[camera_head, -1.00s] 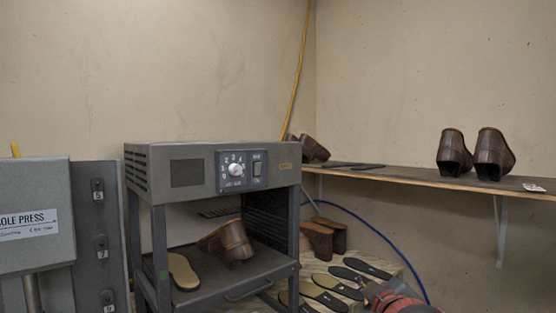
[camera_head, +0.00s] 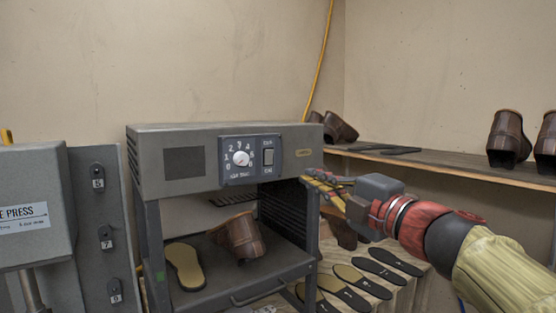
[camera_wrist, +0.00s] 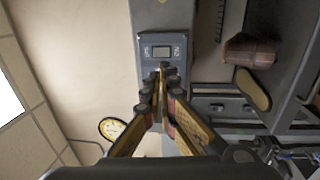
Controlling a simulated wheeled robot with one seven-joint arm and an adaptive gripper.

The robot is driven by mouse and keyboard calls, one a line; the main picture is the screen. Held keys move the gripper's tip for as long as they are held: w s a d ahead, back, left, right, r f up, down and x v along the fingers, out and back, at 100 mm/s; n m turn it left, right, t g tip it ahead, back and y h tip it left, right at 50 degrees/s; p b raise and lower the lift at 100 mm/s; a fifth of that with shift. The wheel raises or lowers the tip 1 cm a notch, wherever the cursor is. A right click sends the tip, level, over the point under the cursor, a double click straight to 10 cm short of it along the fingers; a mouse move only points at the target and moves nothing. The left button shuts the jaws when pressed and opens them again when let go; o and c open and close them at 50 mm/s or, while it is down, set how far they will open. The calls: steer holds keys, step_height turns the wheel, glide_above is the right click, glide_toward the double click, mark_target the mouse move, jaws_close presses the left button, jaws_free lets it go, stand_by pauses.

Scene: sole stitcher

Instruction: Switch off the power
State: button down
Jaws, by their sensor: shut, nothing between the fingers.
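The grey heater cabinet (camera_head: 295,140) stands left of centre in the head view. Its control panel has a white numbered dial (camera_head: 240,158) and, right of it, a rocker switch (camera_head: 268,157) with labels above and below. In the wrist view the picture is turned sideways; the switch (camera_wrist: 162,51) shows just beyond the fingertips, and the dial does not show.
A brown shoe (camera_head: 240,237) and a tan sole (camera_head: 185,266) lie on the cabinet's shelf (camera_head: 215,293). A grey press (camera_head: 30,240) stands at left. Several dark soles lie on a board at lower right. A wooden wall shelf (camera_head: 450,168) holds shoes at right.

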steer(key=shift+a+r, duration=0.1)
steer(key=p, duration=0.1)
glide_toward(269, 155)
steer(key=x, duration=0.7)
stand_by(0.4)
